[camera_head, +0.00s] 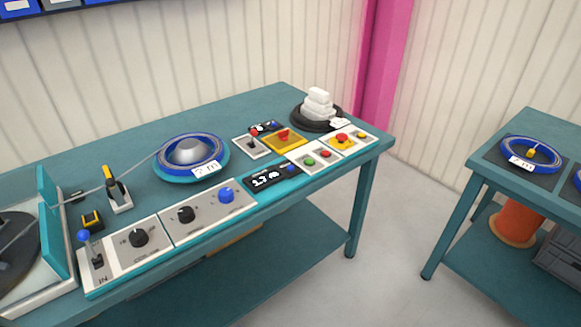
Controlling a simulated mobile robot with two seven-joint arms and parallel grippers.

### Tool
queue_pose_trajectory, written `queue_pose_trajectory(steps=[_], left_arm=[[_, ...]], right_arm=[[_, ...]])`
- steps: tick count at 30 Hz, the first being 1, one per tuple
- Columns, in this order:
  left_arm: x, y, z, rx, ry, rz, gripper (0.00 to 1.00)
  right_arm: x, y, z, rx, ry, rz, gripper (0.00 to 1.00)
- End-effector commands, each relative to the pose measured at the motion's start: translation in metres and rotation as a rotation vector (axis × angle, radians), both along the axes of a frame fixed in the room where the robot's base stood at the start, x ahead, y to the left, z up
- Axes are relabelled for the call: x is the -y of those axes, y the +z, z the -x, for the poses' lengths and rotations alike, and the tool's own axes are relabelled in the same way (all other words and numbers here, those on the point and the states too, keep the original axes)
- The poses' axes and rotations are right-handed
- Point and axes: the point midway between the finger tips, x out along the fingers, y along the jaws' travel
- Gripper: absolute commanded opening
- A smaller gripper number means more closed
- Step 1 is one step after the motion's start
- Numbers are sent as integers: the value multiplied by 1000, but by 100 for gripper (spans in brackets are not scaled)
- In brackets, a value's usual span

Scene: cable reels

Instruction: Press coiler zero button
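The coiler's control strip runs along the front edge of the teal bench. A dark display (265,179) on it reads about "1.7 m", with a small blue button (290,168) at its right end. No label naming a zero button is readable. A blue knob (226,195) and two black knobs (185,214) (139,238) sit left of the display. The coiler (188,152) holds a blue coil with a white tag reading about "2 m". Neither gripper is in view.
Green and red buttons (309,161), a red switch on a yellow plate (284,135) and a red button on yellow (342,138) lie to the right. White blocks (319,102) stand on a black disc. A second table (529,118) stands right across open floor.

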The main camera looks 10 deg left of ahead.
Motion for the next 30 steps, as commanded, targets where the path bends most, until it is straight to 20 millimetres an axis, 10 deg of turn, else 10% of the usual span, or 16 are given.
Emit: queue_pose_trajectory(steps=[18, 30], left_arm=[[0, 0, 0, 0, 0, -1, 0], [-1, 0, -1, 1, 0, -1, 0]], right_arm=[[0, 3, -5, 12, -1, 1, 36], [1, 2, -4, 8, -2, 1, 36]])
